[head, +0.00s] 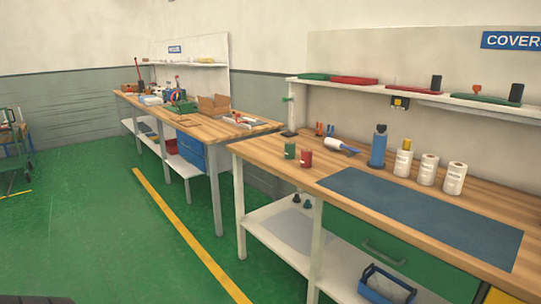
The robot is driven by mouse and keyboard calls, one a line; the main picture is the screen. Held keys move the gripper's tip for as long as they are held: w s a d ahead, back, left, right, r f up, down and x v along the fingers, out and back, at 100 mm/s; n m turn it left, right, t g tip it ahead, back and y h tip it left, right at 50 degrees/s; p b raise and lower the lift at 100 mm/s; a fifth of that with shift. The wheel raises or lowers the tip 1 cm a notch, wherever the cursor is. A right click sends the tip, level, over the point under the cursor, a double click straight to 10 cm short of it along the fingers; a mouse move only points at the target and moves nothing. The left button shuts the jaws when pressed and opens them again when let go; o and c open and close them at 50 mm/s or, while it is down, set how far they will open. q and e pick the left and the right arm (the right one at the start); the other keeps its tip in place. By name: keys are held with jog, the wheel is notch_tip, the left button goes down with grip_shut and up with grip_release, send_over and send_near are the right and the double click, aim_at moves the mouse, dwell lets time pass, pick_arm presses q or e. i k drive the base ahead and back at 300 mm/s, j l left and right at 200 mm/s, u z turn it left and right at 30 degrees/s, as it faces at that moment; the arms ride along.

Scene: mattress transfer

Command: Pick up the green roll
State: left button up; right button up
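A small green cylinder that looks like the green roll (290,149) stands upright near the left end of the closer wooden workbench (262,148). A similar red roll (305,158) stands just to its right and nearer the front edge. Neither gripper shows in the head view.
A dark blue mat (420,215) covers much of the bench's right part. Green floor (100,230) is open to the left of the benches.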

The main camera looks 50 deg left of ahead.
aim_at(290, 147)
jog(key=u, duration=1.3)
